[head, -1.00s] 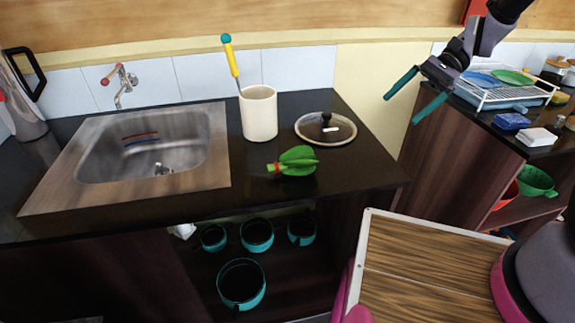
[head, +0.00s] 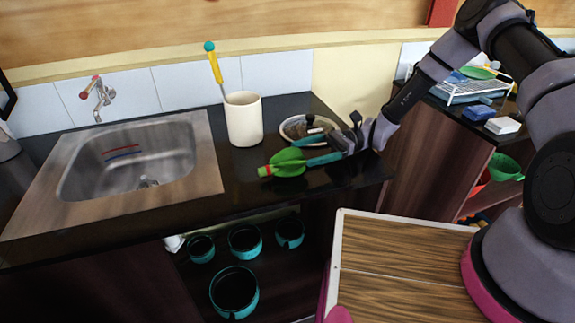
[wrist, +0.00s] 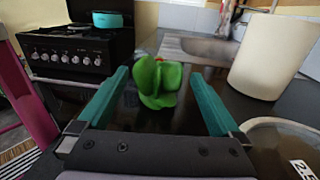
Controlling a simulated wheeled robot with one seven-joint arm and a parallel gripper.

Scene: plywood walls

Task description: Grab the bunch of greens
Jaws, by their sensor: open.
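The bunch of greens (head: 288,162), green leaves with a red band near its stem end, lies on the dark countertop (head: 240,205) to the right of the sink. In the wrist view the greens (wrist: 158,83) lie ahead, in line with the gap between the fingers. My gripper (head: 315,150) is open, low over the counter, with its teal fingers reaching left to the leafy end. In the wrist view my gripper (wrist: 155,95) shows a finger on each side and nothing held. I cannot tell whether a finger touches the leaves.
A cream utensil pot (head: 244,120) stands just behind the greens. A pot lid (head: 300,126) lies behind my gripper, partly hidden by it. The sink (head: 130,165) is at left. A stove (wrist: 80,50) shows beyond in the wrist view.

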